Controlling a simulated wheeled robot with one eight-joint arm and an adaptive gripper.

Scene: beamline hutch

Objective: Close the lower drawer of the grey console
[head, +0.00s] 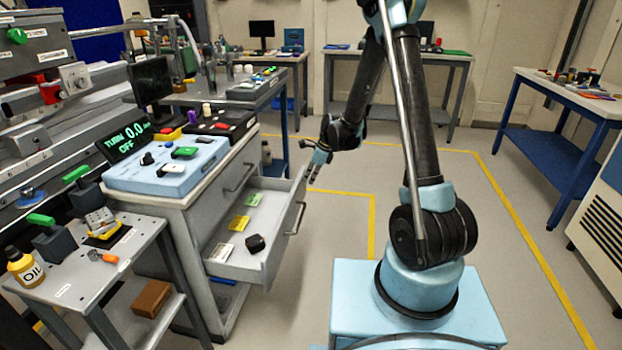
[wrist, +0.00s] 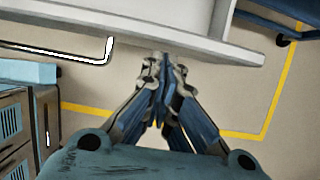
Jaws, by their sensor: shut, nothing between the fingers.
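The grey console (head: 195,215) stands at the left in the head view. Its lower drawer (head: 268,222) is pulled well out, with yellow, green and white flat pieces and a small black object inside. The drawer handle (head: 297,218) is on its front. My gripper (head: 314,170) is shut and empty, outside the far end of the drawer front. In the wrist view my gripper (wrist: 158,65) has its fingertips at the edge of the drawer front (wrist: 205,42), and the handle (wrist: 108,48) is to the left. I cannot tell whether they touch.
The upper drawer (head: 238,172) is shut. A small side table (head: 80,265) with an oil bottle (head: 25,270) stands at the near left. A blue-legged bench (head: 575,105) is at the right. The floor beyond the drawer is clear, with yellow lines (head: 373,215).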

